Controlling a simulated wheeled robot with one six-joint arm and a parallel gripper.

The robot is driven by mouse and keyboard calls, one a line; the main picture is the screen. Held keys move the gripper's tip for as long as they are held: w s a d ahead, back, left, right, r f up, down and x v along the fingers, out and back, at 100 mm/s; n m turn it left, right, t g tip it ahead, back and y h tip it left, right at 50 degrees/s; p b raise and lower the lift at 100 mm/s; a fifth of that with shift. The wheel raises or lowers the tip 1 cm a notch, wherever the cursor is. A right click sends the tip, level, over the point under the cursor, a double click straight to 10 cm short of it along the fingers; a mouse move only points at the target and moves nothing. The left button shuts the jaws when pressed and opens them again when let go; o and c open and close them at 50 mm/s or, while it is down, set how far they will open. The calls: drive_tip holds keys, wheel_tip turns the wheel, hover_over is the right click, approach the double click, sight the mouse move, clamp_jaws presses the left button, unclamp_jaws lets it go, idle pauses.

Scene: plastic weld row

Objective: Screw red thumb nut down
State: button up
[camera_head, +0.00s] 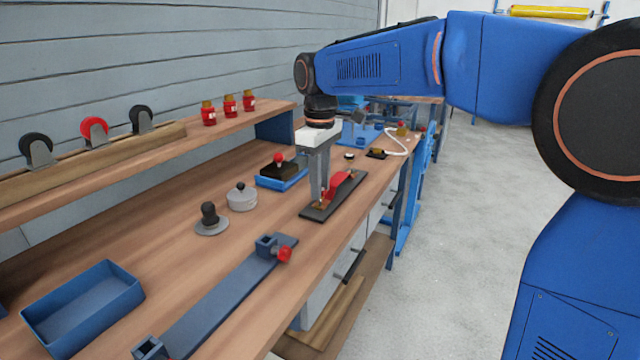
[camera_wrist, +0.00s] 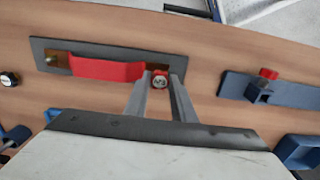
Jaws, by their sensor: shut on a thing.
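A dark base plate (camera_head: 318,213) lies on the bench with a raised red strip (camera_head: 345,184) on it. In the wrist view, the plate (camera_wrist: 200,75) and strip (camera_wrist: 105,70) run across the upper part. My gripper (camera_head: 323,198) points down at the plate's near end. Its two fingers (camera_wrist: 162,76) are shut on the red thumb nut (camera_wrist: 160,74), one on each side. A pale round stud end shows in the nut's middle. The fingers partly hide the nut, and its height above the plate cannot be told. A small brown block (camera_wrist: 52,60) sits at the plate's other end.
A long blue fixture (camera_head: 225,295) with a red knob (camera_head: 285,255) lies nearer on the bench. A blue tray (camera_head: 85,305), a dark knob (camera_head: 209,215), a grey lidded pot (camera_head: 241,198) and another blue tray (camera_head: 272,183) stand around. A raised shelf holds red bottles (camera_head: 229,105).

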drive_tip(key=shift+f, duration=0.85)
idle(1.3)
drive_tip(key=m, duration=0.5)
drive_tip(key=shift+m, duration=0.3)
drive_tip(key=m, duration=0.4)
drive_tip(key=shift+m, duration=0.4)
drive_tip(key=m, duration=0.4)
drive_tip(key=shift+m, duration=0.4)
drive_tip(key=m, duration=0.4)
drive_tip(key=o, duration=1)
drive_tip(key=shift+c, duration=0.2)
